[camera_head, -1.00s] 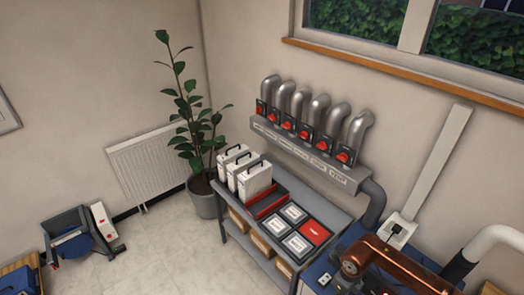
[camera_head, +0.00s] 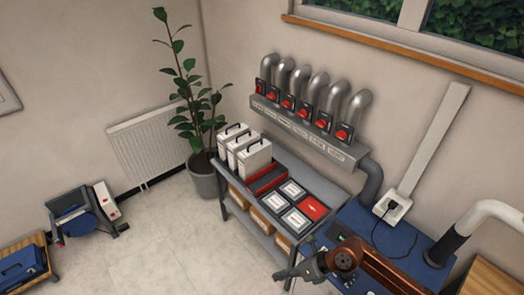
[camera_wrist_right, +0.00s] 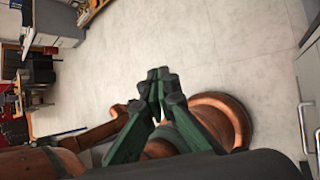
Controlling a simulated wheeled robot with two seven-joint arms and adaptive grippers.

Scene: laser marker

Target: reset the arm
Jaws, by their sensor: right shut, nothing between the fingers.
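My right gripper (camera_head: 280,275) shows at the bottom of the head view, at the end of my copper right arm. It is in front of the shelf cart and the blue bench top. In the right wrist view its green fingers (camera_wrist_right: 160,75) are closed together with nothing between them, with pale floor behind. My copper arm links show around the fingers there. My left gripper is in neither view.
A grey cart (camera_head: 237,209) holds white cases (camera_head: 251,161) and framed panels. The blue bench (camera_head: 399,242) is at the right. A potted plant (camera_head: 203,178) stands by the radiator (camera_head: 150,148). Open floor (camera_head: 150,240) lies left of the cart.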

